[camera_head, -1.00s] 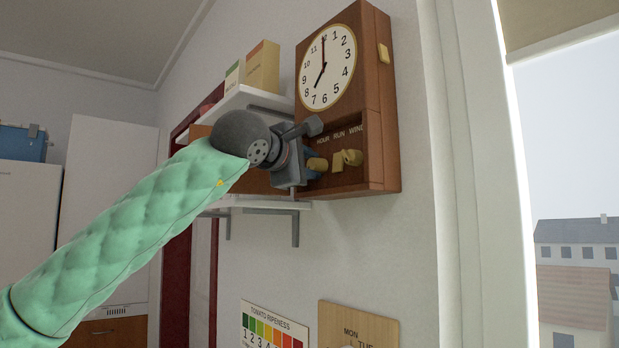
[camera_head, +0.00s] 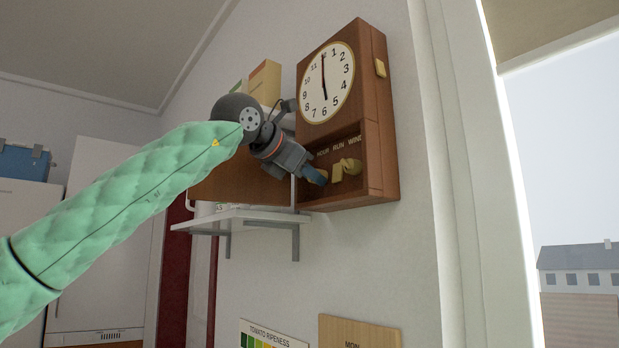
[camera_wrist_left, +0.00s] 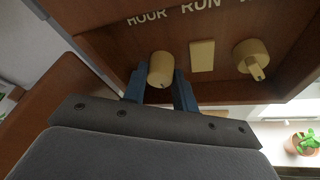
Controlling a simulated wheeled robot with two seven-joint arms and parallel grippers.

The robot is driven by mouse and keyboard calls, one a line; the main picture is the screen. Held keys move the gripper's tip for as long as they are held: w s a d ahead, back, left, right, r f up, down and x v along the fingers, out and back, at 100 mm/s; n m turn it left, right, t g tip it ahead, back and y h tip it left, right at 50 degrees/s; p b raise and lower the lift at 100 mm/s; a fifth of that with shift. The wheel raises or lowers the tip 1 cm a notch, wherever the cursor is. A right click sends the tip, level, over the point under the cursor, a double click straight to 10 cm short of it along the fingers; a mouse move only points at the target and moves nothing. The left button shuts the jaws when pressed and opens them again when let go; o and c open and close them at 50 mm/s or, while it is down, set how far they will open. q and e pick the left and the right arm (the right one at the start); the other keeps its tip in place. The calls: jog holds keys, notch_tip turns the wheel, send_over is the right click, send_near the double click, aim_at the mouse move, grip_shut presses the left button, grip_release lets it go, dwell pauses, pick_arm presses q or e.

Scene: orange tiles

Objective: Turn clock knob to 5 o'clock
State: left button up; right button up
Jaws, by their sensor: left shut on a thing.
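The wooden wall clock (camera_head: 379,120) has a white dial (camera_head: 326,82). In the recess below the dial, under the HOUR label, is the round yellowish hour knob (camera_wrist_left: 161,70). My left gripper (camera_head: 318,178) is shut on it, with blue fingertips on both sides in the left wrist view (camera_wrist_left: 160,92). In the head view, the gripper mostly hides this knob. My right gripper is not in view.
Beside the hour knob are a flat RUN piece (camera_wrist_left: 202,56) and the WIND knob (camera_wrist_left: 251,60). A white shelf (camera_head: 245,216) is left of and below the clock, close to my left gripper. A window is at right.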

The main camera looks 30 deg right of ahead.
pick_arm(q)
jog(key=shift+n+g, duration=0.8)
jog(key=shift+n, duration=0.5)
jog(key=o, duration=1)
jog(key=shift+w, duration=0.1)
